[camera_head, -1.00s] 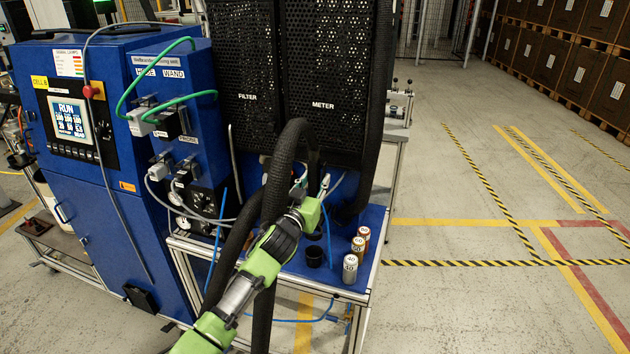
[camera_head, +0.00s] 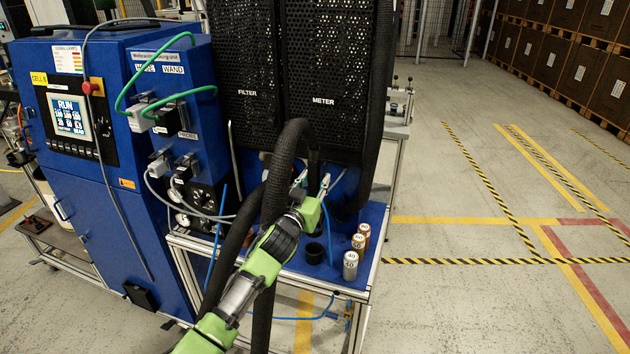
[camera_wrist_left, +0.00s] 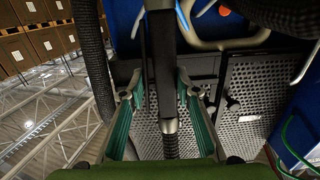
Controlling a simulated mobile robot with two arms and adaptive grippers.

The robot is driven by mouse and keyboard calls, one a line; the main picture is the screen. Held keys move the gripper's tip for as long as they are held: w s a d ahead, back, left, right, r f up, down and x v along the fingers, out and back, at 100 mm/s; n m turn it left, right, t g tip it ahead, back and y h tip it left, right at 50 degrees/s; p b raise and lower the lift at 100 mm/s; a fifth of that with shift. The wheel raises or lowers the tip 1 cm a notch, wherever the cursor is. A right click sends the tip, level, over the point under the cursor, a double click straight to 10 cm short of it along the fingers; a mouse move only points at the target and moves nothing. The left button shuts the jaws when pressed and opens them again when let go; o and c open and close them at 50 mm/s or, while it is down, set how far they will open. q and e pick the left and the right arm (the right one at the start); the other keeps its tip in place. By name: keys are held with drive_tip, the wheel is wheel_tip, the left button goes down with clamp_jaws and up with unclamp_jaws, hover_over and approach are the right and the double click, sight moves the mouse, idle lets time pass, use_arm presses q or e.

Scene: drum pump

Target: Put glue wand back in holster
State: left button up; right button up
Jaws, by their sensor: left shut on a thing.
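My left gripper (camera_head: 318,188) is at the front of the dark perforated cabinet, above the blue shelf, with its arm coming up from below. In the left wrist view its two teal fingers (camera_wrist_left: 158,88) stand on either side of a dark straight bar, which looks like the glue wand (camera_wrist_left: 160,50). The gripper is shut on it; the contact is hard to see. A metal collar and ribbed hose (camera_wrist_left: 171,147) follow the bar. I cannot pick out the holster for certain. My right gripper is not in view.
Thick black hoses (camera_head: 285,165) hang close by the gripper. A black cup (camera_head: 315,253) and several numbered cans (camera_head: 350,265) stand on the blue shelf (camera_head: 335,277). The blue control unit (camera_head: 120,200) is on the left. Open floor lies to the right.

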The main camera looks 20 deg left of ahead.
use_arm(q)
drive_tip(key=shift+f+b, duration=2.4)
drive_tip(key=shift+f, duration=0.45)
drive_tip(key=o, duration=0.9)
drive_tip(key=shift+f, duration=0.25)
drive_tip(key=shift+c, duration=0.3)
drive_tip(key=shift+s+r, duration=0.1)
